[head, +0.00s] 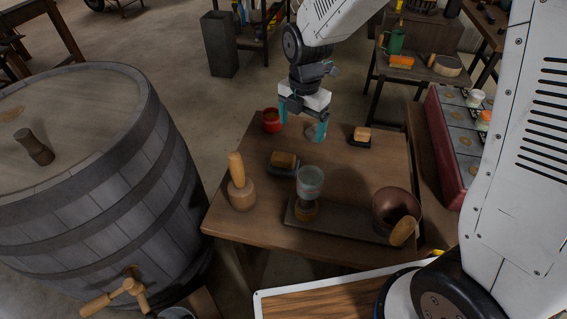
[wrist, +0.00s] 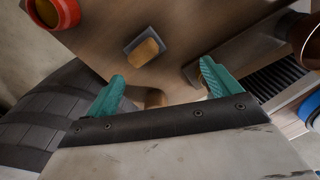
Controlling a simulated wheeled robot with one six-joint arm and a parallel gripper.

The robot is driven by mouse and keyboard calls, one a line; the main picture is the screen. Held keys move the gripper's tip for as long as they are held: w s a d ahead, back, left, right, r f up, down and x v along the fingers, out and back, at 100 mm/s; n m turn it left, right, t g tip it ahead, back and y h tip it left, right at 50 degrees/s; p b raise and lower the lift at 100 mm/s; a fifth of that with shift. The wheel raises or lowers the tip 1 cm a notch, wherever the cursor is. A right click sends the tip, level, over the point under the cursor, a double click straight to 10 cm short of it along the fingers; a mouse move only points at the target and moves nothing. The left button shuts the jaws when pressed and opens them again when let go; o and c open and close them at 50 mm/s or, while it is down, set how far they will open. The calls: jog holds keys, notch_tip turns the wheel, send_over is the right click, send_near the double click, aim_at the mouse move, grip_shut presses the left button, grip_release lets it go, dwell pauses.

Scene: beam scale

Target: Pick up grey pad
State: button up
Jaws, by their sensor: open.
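A dark grey pad (head: 282,172) lies on the wooden table with a tan block (head: 285,159) on top of it. The same pad shows in the wrist view (wrist: 134,42), ahead of my fingers. A second, similar dark pad (head: 357,144) with a tan block (head: 362,133) lies farther back on the right. The pictures do not settle which one is the named grey pad. My gripper (head: 300,122) is open, with its teal fingers pointing down above the back part of the table. Nothing is held between the fingers in the wrist view (wrist: 160,85).
A red jar (head: 271,121) stands at the table's back left. A wooden mallet (head: 241,190) stands at the left edge. A long dark slab (head: 345,220) bears a glass-topped vessel (head: 310,182); a copper pot (head: 392,208) is at its right. A large barrel (head: 110,170) is left.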

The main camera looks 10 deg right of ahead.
aim_at(284, 155)
jog(key=a+f+n, duration=0.1)
jog(key=f, duration=0.1)
jog(key=w+a+f+n, duration=0.1)
jog(key=f+n, duration=0.1)
jog(key=w+a+f+n, duration=0.1)
jog(key=f, duration=0.1)
jog(key=shift+w+a+f+n, duration=0.15)
jog(key=shift+w+f+n, duration=0.05)
jog(key=shift+f+n, duration=0.15)
jog(key=f, duration=0.7)
jog(key=shift+s+a+f, duration=0.1)
jog(key=shift+a+f, duration=0.15)
jog(key=shift+a, duration=0.15)
jog(key=c, duration=1.2)
jog(key=shift+o, duration=0.2)
jog(key=shift+r, duration=0.1)
notch_tip(284, 155, up, 10)
jog(key=shift+f, duration=0.1)
